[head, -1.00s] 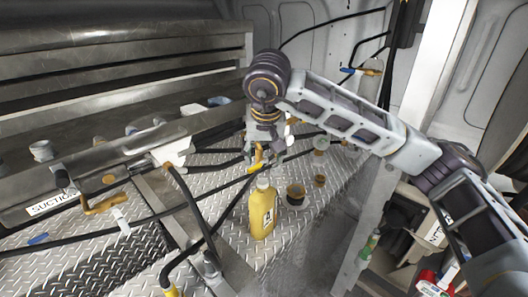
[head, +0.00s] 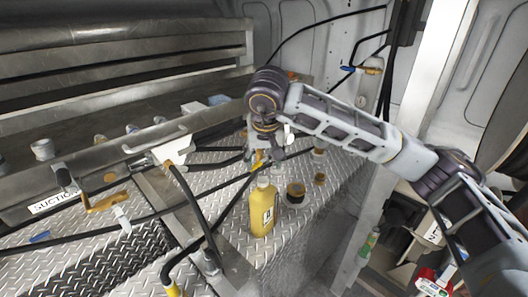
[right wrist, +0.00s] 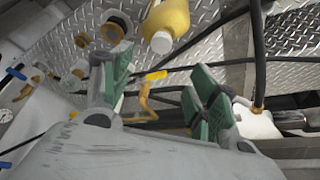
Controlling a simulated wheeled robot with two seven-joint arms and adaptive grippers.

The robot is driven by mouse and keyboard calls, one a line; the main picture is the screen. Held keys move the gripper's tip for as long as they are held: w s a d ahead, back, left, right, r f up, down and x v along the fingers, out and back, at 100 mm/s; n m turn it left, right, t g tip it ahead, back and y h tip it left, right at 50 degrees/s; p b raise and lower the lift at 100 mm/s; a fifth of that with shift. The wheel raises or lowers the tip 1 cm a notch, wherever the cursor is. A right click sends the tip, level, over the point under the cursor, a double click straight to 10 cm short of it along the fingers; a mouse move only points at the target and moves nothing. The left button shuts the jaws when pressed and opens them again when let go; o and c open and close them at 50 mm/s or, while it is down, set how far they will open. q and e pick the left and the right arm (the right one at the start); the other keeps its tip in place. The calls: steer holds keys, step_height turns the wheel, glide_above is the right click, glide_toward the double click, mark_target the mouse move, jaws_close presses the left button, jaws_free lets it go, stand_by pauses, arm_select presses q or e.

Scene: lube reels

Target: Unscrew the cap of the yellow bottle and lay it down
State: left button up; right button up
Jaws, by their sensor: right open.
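The yellow bottle (head: 262,212) stands upright on the diamond-plate deck. Its pale cap (head: 263,181) is on its neck. In the right wrist view, the bottle (right wrist: 168,18) is at the top, with its whitish cap (right wrist: 162,43) pointing down in the picture. My right gripper (head: 264,160) is just behind and above the cap in the head view, pointing down. In the wrist view its green-padded fingers (right wrist: 160,88) are spread apart with nothing held between them; the cap is beyond them. My left gripper is not in view.
A dark amber-sided jar (head: 295,192) and a small brown piece (head: 319,179) stand right of the bottle. Black hoses (head: 190,205) cross the deck behind and left of it. A yellow-handled valve (head: 104,202) is at left. Bare deck (head: 243,250) lies before the bottle.

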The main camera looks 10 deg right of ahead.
mark_target(262, 178)
steer(key=shift+p+x, duration=0.7)
steer(key=shift+x, duration=4.55)
steer(key=shift+c, duration=0.2)
steer(key=c, duration=1)
steer(key=shift+c, duration=0.2)
steer(key=shift+f+n+y+b, duration=0.1)
steer(key=shift+n+y+b, duration=0.2)
steer(key=shift+n+b, duration=0.35)
steer(key=shift+n+y+b, duration=0.5)
steer(key=shift+n+b, duration=0.1)
steer(key=shift+n, duration=0.75)
steer(key=shift+s+n, duration=0.1)
steer(key=shift+n, duration=0.5)
steer(key=shift+n+g+y+b, duration=0.3)
steer(key=shift+n+b, duration=0.1)
